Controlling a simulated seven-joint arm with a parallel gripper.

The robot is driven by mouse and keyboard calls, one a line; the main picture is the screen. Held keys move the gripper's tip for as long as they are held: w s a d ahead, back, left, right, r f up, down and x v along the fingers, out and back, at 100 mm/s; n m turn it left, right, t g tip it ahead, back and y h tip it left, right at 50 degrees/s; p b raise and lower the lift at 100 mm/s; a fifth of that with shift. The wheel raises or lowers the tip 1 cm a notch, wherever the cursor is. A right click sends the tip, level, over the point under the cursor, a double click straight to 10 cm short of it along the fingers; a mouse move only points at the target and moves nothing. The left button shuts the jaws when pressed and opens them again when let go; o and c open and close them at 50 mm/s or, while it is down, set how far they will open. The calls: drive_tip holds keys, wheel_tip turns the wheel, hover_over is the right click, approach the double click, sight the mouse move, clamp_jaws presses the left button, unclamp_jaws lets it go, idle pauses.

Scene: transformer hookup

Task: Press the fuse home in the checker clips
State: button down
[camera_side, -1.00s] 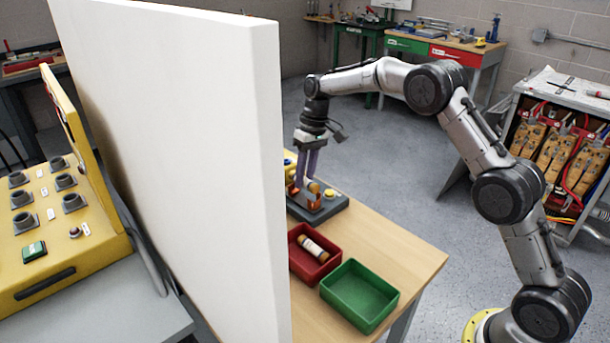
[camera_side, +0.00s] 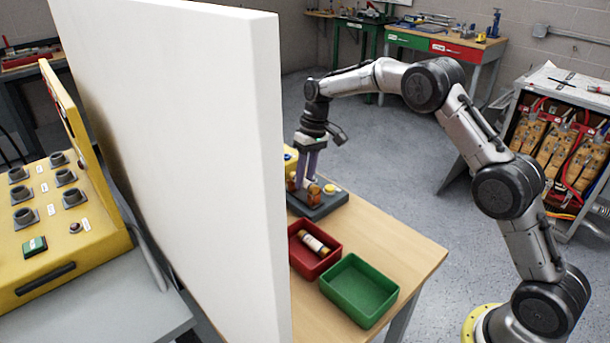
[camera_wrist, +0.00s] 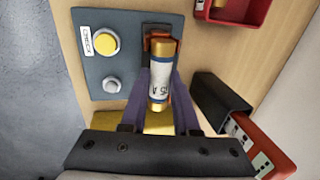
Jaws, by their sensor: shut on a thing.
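The fuse (camera_wrist: 159,85), a pale tube with gold caps and printed lettering, lies between my gripper's (camera_wrist: 161,78) two purple fingers in the wrist view. My gripper (camera_side: 305,178) is shut on it, low over the checker (camera_side: 325,203). The grey checker base (camera_wrist: 92,68) carries a yellow button and a small grey knob. An orange-copper clip (camera_wrist: 152,36) shows at the fuse's far cap. The other clip is hard to make out behind the fuse and fingers. I cannot tell how deep the fuse sits in the clips.
A red tray (camera_side: 326,258) holds another fuse (camera_side: 314,243). An empty green tray (camera_side: 347,305) stands in front of it. A tall white panel (camera_side: 190,150) rises close on the left. A black block (camera_wrist: 221,101) and a red piece (camera_wrist: 262,145) lie right of the checker.

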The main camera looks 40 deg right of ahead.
drive_tip(key=shift+x, duration=0.9)
drive_tip(key=shift+d, duration=0.2)
drive_tip(key=c, duration=0.6)
unclamp_jaws()
drive_tip(key=shift+a+v, duration=0.25)
drive_tip(key=shift+v, duration=1)
drive_tip(key=shift+a+v, duration=0.25)
drive_tip(key=shift+v, duration=1)
drive_tip(key=shift+r, duration=0.2)
drive_tip(key=v, duration=1.3)
drive_tip(key=shift+r, duration=0.35)
